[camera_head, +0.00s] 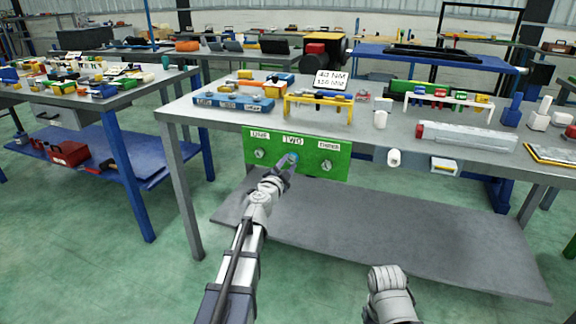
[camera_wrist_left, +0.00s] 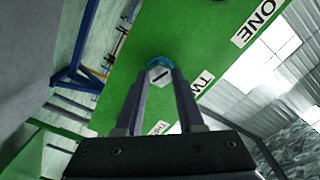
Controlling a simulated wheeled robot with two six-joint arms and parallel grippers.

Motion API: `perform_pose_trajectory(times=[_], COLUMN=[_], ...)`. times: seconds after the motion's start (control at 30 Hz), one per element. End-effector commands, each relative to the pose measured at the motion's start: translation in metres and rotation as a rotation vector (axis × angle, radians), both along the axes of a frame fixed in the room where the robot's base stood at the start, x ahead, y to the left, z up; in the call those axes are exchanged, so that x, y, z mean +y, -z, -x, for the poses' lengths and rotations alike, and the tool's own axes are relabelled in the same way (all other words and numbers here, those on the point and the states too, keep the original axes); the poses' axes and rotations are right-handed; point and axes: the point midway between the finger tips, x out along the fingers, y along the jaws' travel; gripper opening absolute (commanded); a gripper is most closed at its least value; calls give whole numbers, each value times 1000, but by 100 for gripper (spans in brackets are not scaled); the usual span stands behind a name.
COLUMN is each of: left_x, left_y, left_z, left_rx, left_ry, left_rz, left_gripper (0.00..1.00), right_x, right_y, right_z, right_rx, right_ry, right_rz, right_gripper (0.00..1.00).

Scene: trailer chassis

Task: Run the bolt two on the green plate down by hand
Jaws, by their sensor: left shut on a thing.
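The green plate (camera_head: 250,143) hangs on the front edge of the workbench, with labels ONE, TWO and THREE above its bolts. Bolt one (camera_head: 259,154) and bolt three (camera_head: 326,165) show as light metal heads. My left gripper (camera_head: 289,162) is at the middle place, under the TWO label (camera_head: 292,140). In the left wrist view, the left gripper (camera_wrist_left: 160,82) is shut on bolt two (camera_wrist_left: 159,74), a hex head with a dark slot and a blue ring behind it. The green plate (camera_wrist_left: 120,70) fills the middle there. My right arm shows at the lower right; its fingers are not visible.
The workbench top (camera_head: 375,137) carries a yellow rack (camera_head: 318,101), a blue bar (camera_head: 232,102), a red-ended clear tube (camera_head: 465,137) and a torque sign (camera_head: 331,79). A grey lower shelf (camera_head: 400,235) lies below the plate. The green floor in front is clear.

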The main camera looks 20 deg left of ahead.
Motion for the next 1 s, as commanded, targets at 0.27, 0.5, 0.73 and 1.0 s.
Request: perform_pose_trajectory(times=[0.27,0.5,0.73,1.0], left_x=[-2,-2,-3,-3], left_y=[0,0,0,0], left_z=[3,3,3,3], left_rx=[0,0,0,-1], left_ry=[5,6,7,8], left_rz=[-241,-394,-480,-515], left_gripper=[0,0,0,0], right_x=[0,0,0,0], right_y=[0,0,0,0], right_z=[0,0,0,0], right_rx=[0,0,0,0], right_ry=[0,0,0,0], right_rz=[0,0,0,0], right_gripper=[50,50,50,50])
